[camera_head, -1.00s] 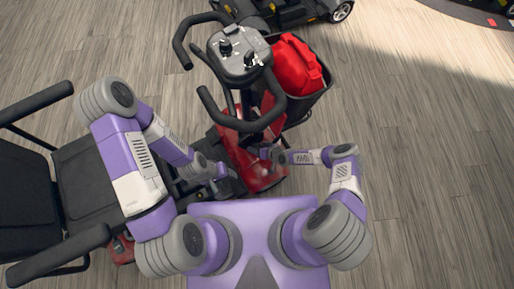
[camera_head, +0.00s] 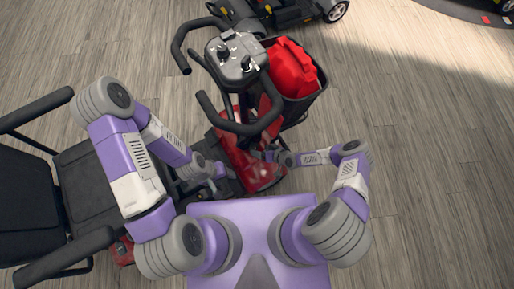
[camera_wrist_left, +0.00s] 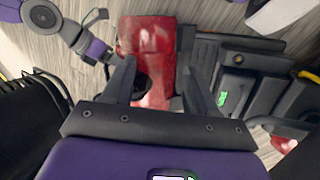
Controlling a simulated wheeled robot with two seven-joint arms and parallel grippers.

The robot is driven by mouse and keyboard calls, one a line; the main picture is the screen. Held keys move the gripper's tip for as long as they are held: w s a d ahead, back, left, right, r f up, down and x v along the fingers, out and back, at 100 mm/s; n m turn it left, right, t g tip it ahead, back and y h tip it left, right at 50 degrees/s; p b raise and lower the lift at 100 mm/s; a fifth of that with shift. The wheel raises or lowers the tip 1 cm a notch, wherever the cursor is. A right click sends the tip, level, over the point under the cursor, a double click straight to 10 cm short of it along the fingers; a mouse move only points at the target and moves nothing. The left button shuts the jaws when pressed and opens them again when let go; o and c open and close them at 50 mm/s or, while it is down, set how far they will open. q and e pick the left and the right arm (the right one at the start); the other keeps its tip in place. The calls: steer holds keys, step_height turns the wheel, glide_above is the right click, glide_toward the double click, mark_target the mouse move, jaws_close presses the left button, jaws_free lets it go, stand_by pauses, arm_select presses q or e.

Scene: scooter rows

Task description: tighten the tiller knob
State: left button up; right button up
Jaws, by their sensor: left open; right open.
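The red scooter (camera_head: 257,174) stands in front of me, its tiller rising to a grey control head (camera_head: 236,57) with black handlebars. I cannot pick out the tiller knob for sure. My left gripper (camera_head: 219,171) is low beside the red body, left of the tiller. In the left wrist view its open fingers (camera_wrist_left: 156,84) frame part of the red body (camera_wrist_left: 150,42) and a dark rounded shape, with no grip visible. My right gripper (camera_head: 272,155) is by the tiller's lower part, small and partly hidden; it also shows in the left wrist view (camera_wrist_left: 107,56).
The black seat (camera_head: 85,185) with armrests lies left, under my left arm. Another scooter (camera_head: 285,12) stands at the back. The wooden floor at right is clear.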

steer(key=shift+v, duration=1.15)
